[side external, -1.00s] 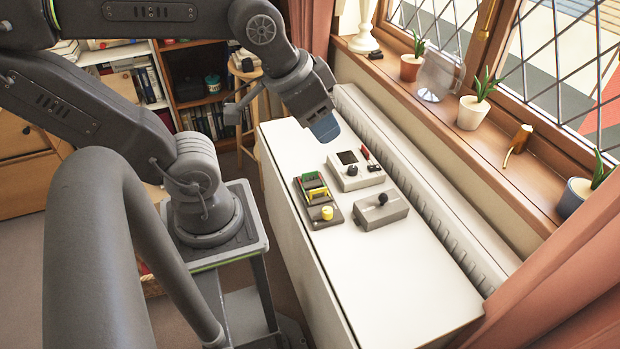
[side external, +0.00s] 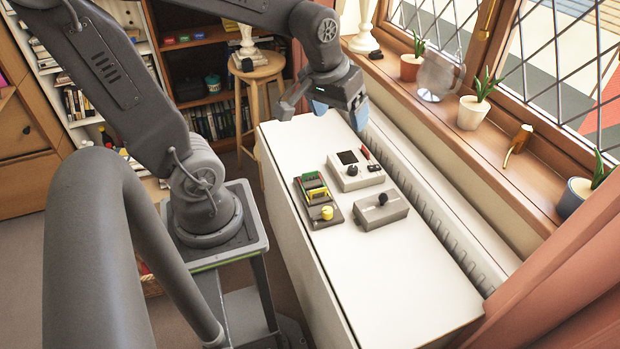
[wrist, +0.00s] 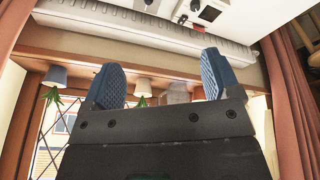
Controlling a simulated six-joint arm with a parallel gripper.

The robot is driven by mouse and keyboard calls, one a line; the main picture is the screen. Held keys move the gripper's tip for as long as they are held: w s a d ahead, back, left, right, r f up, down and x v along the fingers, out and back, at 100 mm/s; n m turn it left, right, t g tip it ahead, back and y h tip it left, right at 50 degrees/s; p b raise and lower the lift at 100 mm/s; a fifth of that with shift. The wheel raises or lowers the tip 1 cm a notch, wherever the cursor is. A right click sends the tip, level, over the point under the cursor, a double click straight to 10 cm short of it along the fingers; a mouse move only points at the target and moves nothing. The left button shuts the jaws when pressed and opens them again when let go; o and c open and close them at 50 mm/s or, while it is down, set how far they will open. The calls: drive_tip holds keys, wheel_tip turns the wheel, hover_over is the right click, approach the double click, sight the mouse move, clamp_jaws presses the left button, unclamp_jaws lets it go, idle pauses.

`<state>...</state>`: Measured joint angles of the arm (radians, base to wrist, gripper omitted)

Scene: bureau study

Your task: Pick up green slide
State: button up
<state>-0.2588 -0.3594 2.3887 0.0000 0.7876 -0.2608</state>
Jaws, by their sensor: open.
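A green slide (side external: 313,179) sits at the back end of a dark box (side external: 325,216) on the white cabinet, with yellow parts and a yellow knob (side external: 327,212) nearer the front. My gripper (side external: 338,110) is open and empty above the cabinet's far end, behind and above the box and well apart from it. In the wrist view my gripper (wrist: 162,76) has its two blue fingertips wide apart with nothing held between them. The green slide cannot be made out in the wrist view.
A grey box with a screen (side external: 355,170) and another with a black knob (side external: 381,209) stand right of the dark box. A radiator (side external: 430,205) and windowsill with potted plants (side external: 475,112) run along the right. The cabinet's front (side external: 390,285) is clear.

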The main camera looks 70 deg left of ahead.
drive_tip(key=w+a+f+n+g, duration=0.25)
drive_tip(key=a+f+n, duration=0.35)
drive_tip(key=a+f, duration=0.3)
drive_tip(key=n+g+h, duration=0.1)
drive_tip(key=n, duration=0.5)
hover_over(310, 178)
wheel_tip(310, 178, down, 16)
drive_tip(key=shift+a+f, duration=0.1)
drive_tip(key=shift+f, duration=3)
drive_tip(key=shift+c, duration=0.5)
drive_tip(key=c, duration=0.8)
drive_tip(key=shift+r, duration=0.15)
drive_tip(key=shift+c, duration=0.2)
